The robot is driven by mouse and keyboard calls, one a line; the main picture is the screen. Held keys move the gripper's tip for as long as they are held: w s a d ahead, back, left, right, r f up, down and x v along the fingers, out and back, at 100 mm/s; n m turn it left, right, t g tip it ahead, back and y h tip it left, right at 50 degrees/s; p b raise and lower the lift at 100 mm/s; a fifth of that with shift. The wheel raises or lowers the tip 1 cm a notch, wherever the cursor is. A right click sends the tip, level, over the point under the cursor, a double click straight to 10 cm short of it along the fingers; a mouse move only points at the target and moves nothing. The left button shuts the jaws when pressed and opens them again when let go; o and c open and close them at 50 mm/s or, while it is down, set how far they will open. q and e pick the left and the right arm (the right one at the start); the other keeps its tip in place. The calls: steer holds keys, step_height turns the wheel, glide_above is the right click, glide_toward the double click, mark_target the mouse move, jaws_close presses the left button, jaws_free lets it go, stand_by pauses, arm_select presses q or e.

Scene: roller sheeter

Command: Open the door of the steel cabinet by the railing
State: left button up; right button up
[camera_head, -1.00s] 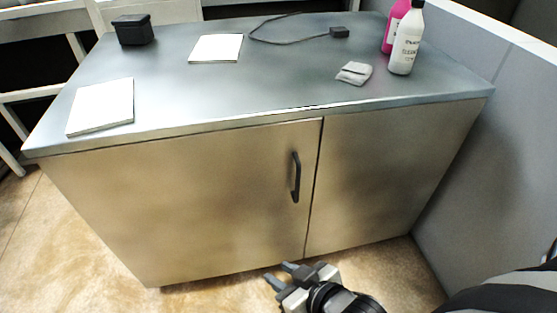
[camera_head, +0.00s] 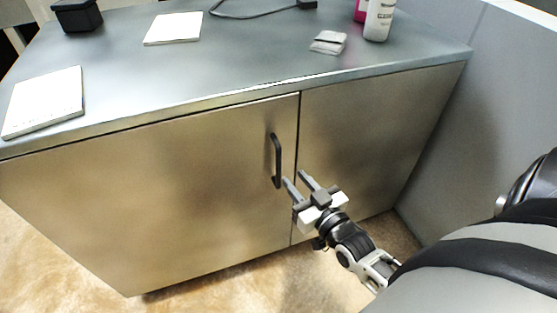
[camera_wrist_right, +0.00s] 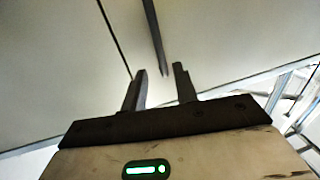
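The steel cabinet (camera_head: 190,190) has a brushed front with two panels split by a vertical seam. The left panel is the door (camera_head: 150,200), and it is shut. Its dark vertical bar handle (camera_head: 277,160) sits near the seam. My right gripper (camera_head: 294,178) is open and empty, just right of the handle's lower end. In the right wrist view, the handle (camera_wrist_right: 154,35) points down to the gap between the two open fingers (camera_wrist_right: 160,75). Its end shows just beyond the fingertips, not clearly between them. My left gripper is not in view.
The cabinet top (camera_head: 230,65) holds a black box (camera_head: 77,16), two white pads (camera_head: 45,100), a cable, a folded grey cloth (camera_head: 328,42) and bottles (camera_head: 379,18). A grey wall panel (camera_head: 475,130) stands close on the right. Floor (camera_head: 60,265) is clear at front left.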

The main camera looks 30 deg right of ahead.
mark_target(279, 162)
steer(key=w, duration=0.8)
steer(key=shift+w+d+b, duration=0.15)
steer(key=shift+w+b, duration=0.2)
jaws_close()
steer(key=shift+s, duration=0.1)
